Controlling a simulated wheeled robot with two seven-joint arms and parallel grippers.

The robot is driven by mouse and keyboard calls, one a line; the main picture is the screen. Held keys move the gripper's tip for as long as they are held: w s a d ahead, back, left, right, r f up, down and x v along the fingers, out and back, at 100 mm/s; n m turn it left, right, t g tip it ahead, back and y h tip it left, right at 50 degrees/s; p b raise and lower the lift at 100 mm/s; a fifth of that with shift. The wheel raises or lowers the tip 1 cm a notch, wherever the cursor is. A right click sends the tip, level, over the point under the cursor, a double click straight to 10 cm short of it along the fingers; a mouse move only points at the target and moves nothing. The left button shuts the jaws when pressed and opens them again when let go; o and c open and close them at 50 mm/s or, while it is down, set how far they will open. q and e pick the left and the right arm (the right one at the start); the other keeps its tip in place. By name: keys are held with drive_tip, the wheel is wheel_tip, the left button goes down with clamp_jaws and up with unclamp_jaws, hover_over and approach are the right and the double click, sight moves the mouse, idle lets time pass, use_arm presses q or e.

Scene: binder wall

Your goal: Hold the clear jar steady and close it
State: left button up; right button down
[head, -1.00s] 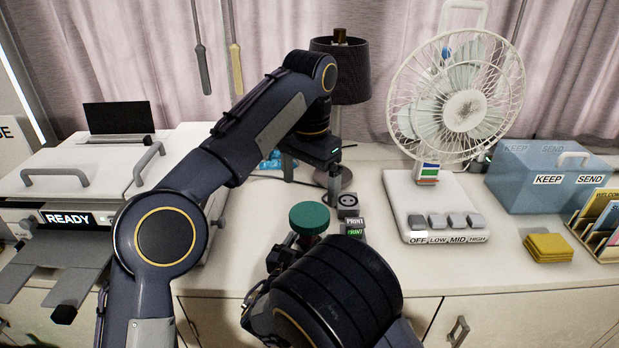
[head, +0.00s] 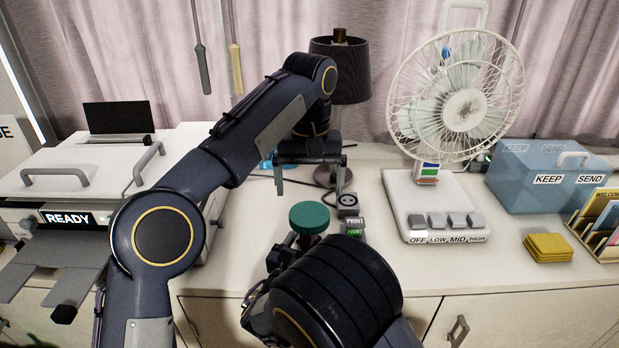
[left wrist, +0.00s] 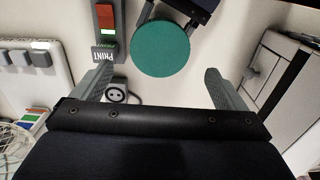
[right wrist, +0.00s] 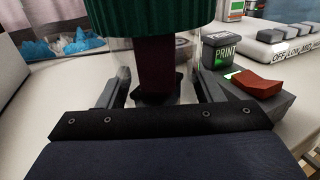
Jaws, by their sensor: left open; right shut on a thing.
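The clear jar (right wrist: 122,62) stands on the counter with a green ribbed lid (head: 309,216) on top, and something dark red shows inside it. The lid also shows as a green disc in the left wrist view (left wrist: 160,48). My right gripper (right wrist: 160,90) is shut on the jar's body below the lid; in the head view my right arm hides most of it. My left gripper (head: 310,185) is open and empty, above and behind the lid, its fingers pointing down. In the left wrist view the lid lies beyond and between the fingertips, apart from them. Whether the lid is fully seated cannot be told.
A switch box labelled PRINT (head: 352,226) stands close right of the jar, with a socket (head: 347,200) behind it. A fan (head: 440,205) is farther right, a lamp (head: 340,75) behind, and a printer (head: 80,185) at left.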

sight(309, 213)
use_arm(q)
wheel_tip(309, 213, down, 7)
drive_tip(key=shift+r, duration=0.1)
idle(0.3)
drive_tip(key=c, duration=1)
drive_tip(key=m, duration=0.4)
drive_tip(key=shift+m, duration=0.4)
drive_tip(key=m, duration=0.3)
drive_tip(key=shift+m, duration=0.3)
drive_tip(key=o, duration=1.1)
drive_tip(key=shift+o, duration=0.2)
